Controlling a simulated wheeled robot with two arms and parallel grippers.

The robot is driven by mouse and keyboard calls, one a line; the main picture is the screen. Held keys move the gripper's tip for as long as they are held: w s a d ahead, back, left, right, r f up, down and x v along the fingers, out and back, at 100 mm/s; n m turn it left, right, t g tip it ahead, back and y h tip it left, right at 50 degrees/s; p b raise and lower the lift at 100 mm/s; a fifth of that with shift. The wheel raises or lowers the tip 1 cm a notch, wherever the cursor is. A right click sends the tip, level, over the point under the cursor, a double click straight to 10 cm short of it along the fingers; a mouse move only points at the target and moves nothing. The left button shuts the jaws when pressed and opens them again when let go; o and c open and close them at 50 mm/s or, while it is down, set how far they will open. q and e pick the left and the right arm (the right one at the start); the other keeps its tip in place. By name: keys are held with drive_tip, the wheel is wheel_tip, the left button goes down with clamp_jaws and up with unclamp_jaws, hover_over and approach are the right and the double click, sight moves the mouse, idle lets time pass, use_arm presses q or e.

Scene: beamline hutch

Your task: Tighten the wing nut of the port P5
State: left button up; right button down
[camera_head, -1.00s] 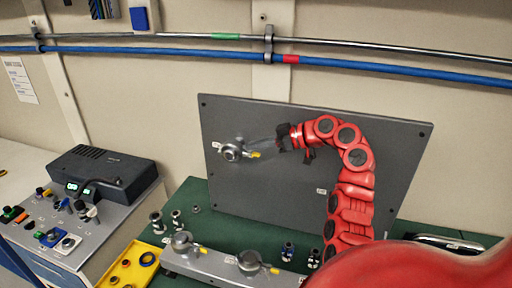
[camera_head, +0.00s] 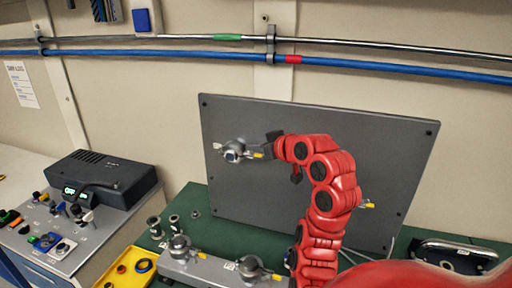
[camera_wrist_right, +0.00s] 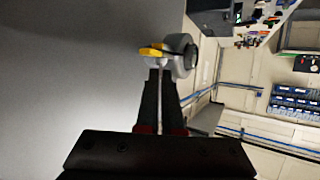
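A grey round port (camera_head: 233,151) with a yellow-tipped wing nut (camera_head: 258,155) sits at the upper left of the upright grey panel (camera_head: 400,150). Its small label is too small to read. My right gripper (camera_head: 262,151) is at the wing nut, from the right. In the right wrist view, the yellow tip (camera_wrist_right: 152,52) and the port's grey body (camera_wrist_right: 182,52) are right at the ends of my right fingers (camera_wrist_right: 160,72). The fingers are close together with a thin gap; whether they grip the nut I cannot tell. My left gripper is out of view.
Another yellow tip (camera_head: 368,204) shows on the panel, right of my arm. A grey block with two more yellow-tipped ports (camera_head: 179,247) (camera_head: 250,267) stands on the green bench. A yellow tray (camera_head: 118,265) and a black instrument (camera_head: 103,178) are at left.

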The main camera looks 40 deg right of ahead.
idle(0.5)
drive_tip(key=c, duration=1)
unclamp_jaws()
drive_tip(key=shift+c, duration=0.2)
drive_tip(key=b+v, duration=0.1)
drive_tip(key=v, duration=1.6)
drive_tip(key=shift+s+a, duration=0.2)
drive_tip(key=shift+a, duration=0.1)
drive_tip(key=shift+r, duration=0.1)
